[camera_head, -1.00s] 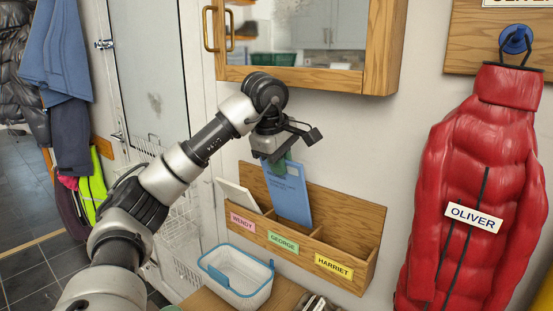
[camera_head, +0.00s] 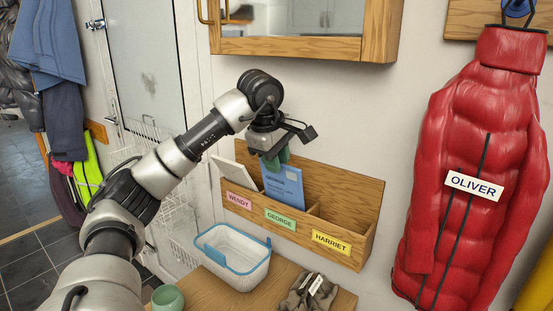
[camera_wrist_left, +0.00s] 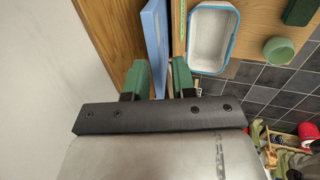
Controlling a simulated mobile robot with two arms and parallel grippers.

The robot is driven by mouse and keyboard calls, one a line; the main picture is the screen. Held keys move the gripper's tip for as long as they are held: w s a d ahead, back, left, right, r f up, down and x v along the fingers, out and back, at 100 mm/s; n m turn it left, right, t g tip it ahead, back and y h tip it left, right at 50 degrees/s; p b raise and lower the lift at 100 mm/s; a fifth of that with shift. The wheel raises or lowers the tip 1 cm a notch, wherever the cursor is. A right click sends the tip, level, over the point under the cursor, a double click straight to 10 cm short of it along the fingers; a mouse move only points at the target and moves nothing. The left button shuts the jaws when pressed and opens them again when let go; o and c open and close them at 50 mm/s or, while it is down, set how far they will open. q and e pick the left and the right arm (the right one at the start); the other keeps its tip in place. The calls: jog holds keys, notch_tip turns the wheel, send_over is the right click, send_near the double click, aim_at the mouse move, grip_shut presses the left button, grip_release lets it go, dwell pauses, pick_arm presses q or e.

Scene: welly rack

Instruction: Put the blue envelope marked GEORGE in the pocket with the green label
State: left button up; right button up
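The blue envelope (camera_head: 284,186), with GEORGE printed near its top, stands in the middle pocket, behind the green GEORGE label (camera_head: 280,219). Its lower part is hidden by the pocket front, and its upper part sticks out. My left gripper (camera_head: 276,161) is at its top edge, with green fingertips spread. In the left wrist view the fingers (camera_wrist_left: 160,80) are apart, one on each side of the envelope (camera_wrist_left: 156,35), with a small gap on the right. My right gripper is in neither view.
The wooden rack (camera_head: 345,203) also has a pink WENDY label (camera_head: 239,202) with a white envelope (camera_head: 238,173) behind it, and a yellow HARRIET label (camera_head: 332,242) on a pocket that looks empty. A white and blue basket (camera_head: 232,258) stands below. A mirror cabinet (camera_head: 300,46) hangs above.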

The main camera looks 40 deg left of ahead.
pick_arm(q)
jog(key=shift+o, duration=1.2)
jog(key=p+v, duration=0.3)
jog(key=v, duration=0.7)
jog(key=shift+s+r, duration=0.15)
jog(key=shift+r, duration=0.25)
jog(key=shift+f, duration=0.15)
